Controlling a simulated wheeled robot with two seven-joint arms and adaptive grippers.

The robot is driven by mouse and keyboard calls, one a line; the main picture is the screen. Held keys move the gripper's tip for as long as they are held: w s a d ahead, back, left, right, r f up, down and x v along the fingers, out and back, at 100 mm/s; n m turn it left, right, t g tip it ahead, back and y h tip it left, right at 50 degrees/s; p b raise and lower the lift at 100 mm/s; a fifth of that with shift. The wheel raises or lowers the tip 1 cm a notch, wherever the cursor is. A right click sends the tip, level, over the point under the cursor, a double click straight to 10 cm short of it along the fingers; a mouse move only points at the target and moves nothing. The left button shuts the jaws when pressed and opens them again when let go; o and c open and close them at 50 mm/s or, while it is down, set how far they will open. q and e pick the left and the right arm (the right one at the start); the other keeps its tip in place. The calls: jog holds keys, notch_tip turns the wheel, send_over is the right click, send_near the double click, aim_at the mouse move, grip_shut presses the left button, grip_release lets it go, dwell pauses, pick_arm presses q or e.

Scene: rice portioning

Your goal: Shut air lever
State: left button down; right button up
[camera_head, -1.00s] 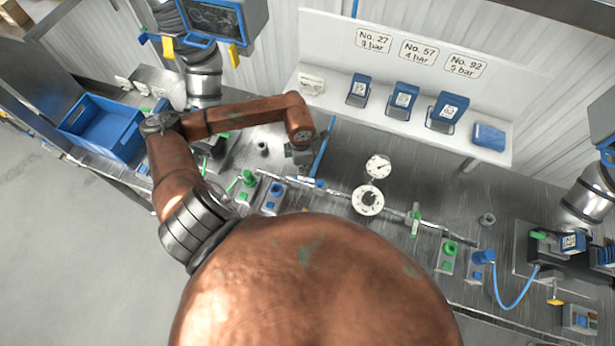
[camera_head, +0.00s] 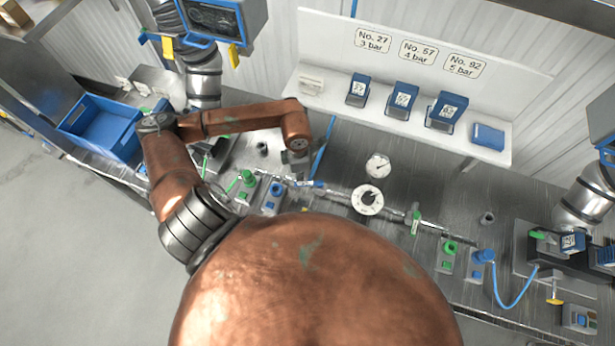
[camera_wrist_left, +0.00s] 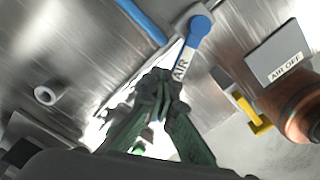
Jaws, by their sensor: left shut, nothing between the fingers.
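The air lever is a bar with a white AIR label (camera_wrist_left: 182,64) and a round blue end (camera_wrist_left: 200,27) in the left wrist view. In the head view the lever (camera_head: 317,184) lies along the pipe on the bench, left of the gauges. My left gripper (camera_wrist_left: 162,76) is shut and empty, with its tips close beside the labelled part of the lever. I cannot tell whether they touch it. In the head view the gripper (camera_head: 298,166) is just above the lever, partly hidden by the arm. My right gripper is out of view.
An AIR OFF plate (camera_wrist_left: 284,58) and a yellow piece (camera_wrist_left: 256,114) are right of the lever in the wrist view. Two round gauges (camera_head: 378,166) (camera_head: 368,200) stand right of the lever. A blue tray (camera_head: 100,128) is at the left.

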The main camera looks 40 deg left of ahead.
pick_arm(q)
jog(key=shift+s+a+f, duration=0.1)
jog(key=shift+s+f, duration=0.05)
jog(key=shift+s, duration=0.1)
jog(key=shift+s+d, duration=0.4)
jog(key=shift+s, duration=0.4)
jog(key=shift+d, duration=0.1)
jog(key=shift+s+d, duration=0.3)
jog(key=shift+d, duration=0.2)
jog(key=shift+s+d, duration=0.3)
jog(key=shift+d, duration=0.2)
